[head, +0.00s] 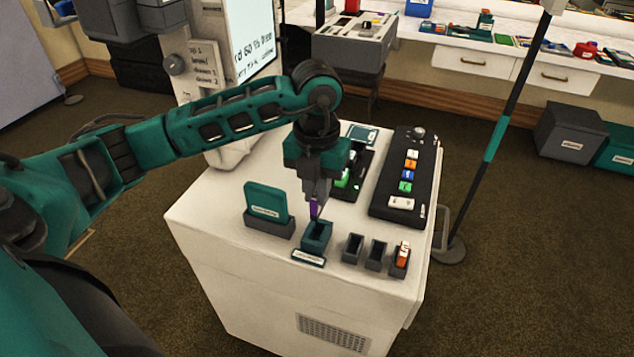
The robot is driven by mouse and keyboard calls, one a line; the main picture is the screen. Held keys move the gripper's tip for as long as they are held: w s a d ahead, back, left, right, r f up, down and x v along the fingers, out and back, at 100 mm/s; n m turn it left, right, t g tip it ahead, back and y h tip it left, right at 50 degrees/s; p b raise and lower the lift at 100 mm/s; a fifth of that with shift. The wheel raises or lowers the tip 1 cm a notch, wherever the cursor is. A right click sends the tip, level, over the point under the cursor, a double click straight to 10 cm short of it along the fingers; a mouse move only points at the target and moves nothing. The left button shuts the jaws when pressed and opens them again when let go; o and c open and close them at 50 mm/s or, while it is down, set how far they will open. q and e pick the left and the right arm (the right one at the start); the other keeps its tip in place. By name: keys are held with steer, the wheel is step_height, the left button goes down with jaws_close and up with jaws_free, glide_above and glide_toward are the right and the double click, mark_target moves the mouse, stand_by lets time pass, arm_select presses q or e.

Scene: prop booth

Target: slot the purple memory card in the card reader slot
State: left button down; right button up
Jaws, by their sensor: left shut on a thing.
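My left gripper (315,192) points down over the white cabinet and is shut on the purple memory card (314,209). Only a narrow strip of the card shows below the fingers. The card is directly above a small teal open-topped holder (317,238) with a label in front, which looks like the card reader slot. In this view the card's lower end overlaps the holder's rear rim. I cannot tell whether it is inside the opening or just above it. My right gripper is not in view.
The white cabinet top (205,205) also bears a teal panel (266,202) in a grey stand, left of the holder. To the right are grey holders (353,248), one with an orange item (402,252). A black button panel (405,175) lies behind. A dark pole (490,150) stands right.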

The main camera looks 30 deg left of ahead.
mark_target(317, 209)
arm_select(q)
steer(key=shift+f+b, duration=0.9)
steer(key=shift+f, duration=0.3)
steer(key=shift+f+b, duration=0.3)
steer(key=shift+f, duration=0.45)
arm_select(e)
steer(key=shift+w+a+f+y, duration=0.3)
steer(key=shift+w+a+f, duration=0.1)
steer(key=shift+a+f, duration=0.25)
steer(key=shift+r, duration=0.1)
arm_select(q)
steer(key=shift+f+b, duration=0.2)
steer(key=shift+b, duration=0.2)
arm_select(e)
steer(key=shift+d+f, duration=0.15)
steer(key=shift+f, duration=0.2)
arm_select(q)
steer(key=shift+f, duration=0.2)
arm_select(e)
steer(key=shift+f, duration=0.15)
arm_select(q)
steer(key=shift+f+b, duration=0.15)
steer(key=shift+b, duration=0.15)
